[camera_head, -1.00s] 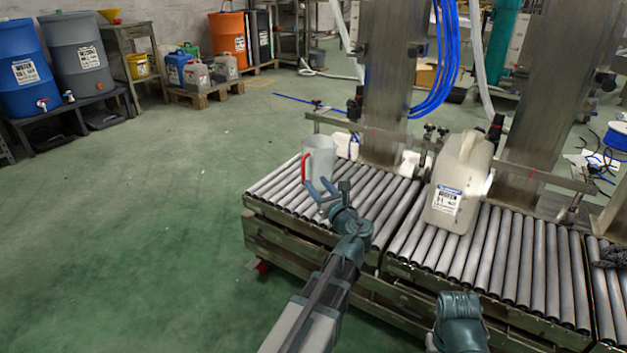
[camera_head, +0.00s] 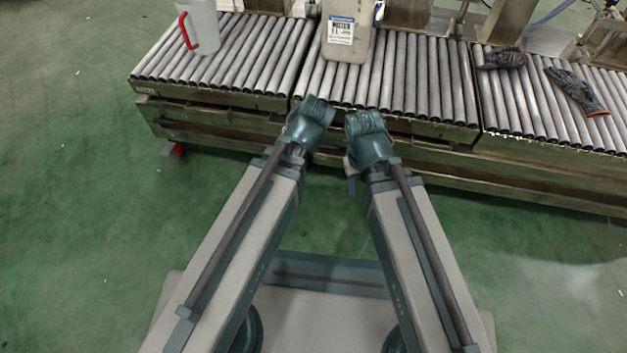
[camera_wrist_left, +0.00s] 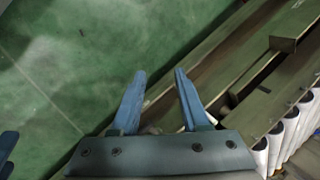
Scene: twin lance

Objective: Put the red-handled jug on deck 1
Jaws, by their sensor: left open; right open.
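The red-handled jug (camera_head: 203,30) is a pale grey open jug whose red handle faces left. It stands upright on the left roller section (camera_head: 231,68) in the head view, its top cut off by the picture edge. My left gripper (camera_wrist_left: 160,72) is open and empty in the left wrist view, over the green floor beside the roller frame. In the head view its wrist is near the front edge of the middle section, well apart from the jug. My right gripper (camera_head: 351,178) is open, beside the left one and low in front of the rollers; its fingers are mostly hidden.
A beige jerrycan (camera_head: 348,32) with a white label stands on the middle roller section (camera_head: 425,85). Dark gloves (camera_head: 577,92) lie on the right roller section (camera_head: 520,110). Metal posts and a rail stand behind the rollers. The green floor (camera_head: 80,190) at left is clear.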

